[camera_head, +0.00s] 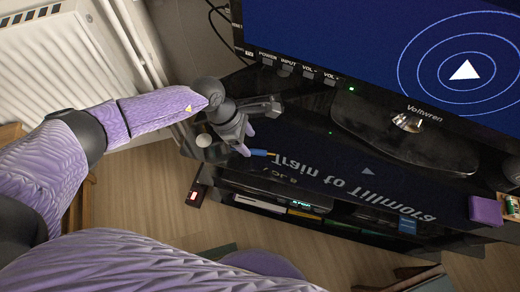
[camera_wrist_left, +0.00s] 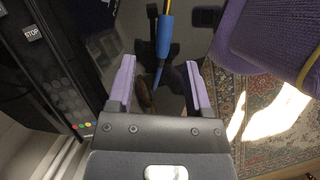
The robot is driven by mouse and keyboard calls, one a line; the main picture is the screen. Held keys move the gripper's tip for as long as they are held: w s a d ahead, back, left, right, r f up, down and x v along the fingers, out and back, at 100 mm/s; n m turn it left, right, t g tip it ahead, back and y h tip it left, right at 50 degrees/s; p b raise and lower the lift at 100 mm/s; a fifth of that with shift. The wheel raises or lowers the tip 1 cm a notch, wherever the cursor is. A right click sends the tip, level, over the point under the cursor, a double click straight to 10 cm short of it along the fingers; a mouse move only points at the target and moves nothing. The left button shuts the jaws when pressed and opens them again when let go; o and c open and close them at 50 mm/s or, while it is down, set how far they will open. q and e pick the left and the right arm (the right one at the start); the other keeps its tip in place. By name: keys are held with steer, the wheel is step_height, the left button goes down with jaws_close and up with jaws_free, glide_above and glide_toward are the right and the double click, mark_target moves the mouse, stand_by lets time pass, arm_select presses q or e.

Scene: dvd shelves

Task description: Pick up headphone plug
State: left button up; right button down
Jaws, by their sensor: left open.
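The headphone plug looks like a slim blue plug (camera_head: 259,153) near the front left of a glossy black stand top (camera_head: 310,135). In the left wrist view the blue plug (camera_wrist_left: 163,36) has a yellow cable at its top, and its thin tip points down towards the gripper. My left gripper (camera_head: 246,139) is open, its purple fingers close to the plug in the head view. In the left wrist view my left gripper (camera_wrist_left: 160,68) has one finger on each side of the plug's tip line. Contact cannot be told. My right gripper is not seen.
A TV (camera_head: 400,50) stands behind on its foot (camera_head: 405,130). Shelves with cases (camera_head: 300,214) lie below the stand top. A purple box (camera_head: 486,210) is at the right. A white radiator (camera_head: 60,60) is at the left. A panel with a STOP button (camera_wrist_left: 33,33) shows left in the wrist view.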

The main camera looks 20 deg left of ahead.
mark_target(255, 151)
arm_select(q)
steer(key=b+x, duration=0.1)
steer(key=x, duration=0.2)
steer(key=shift+s+d+f+b, duration=0.15)
steer(key=shift+d+f+b, duration=0.15)
steer(key=shift+d+b, duration=0.05)
steer(key=shift+r, duration=0.25)
jaws_close()
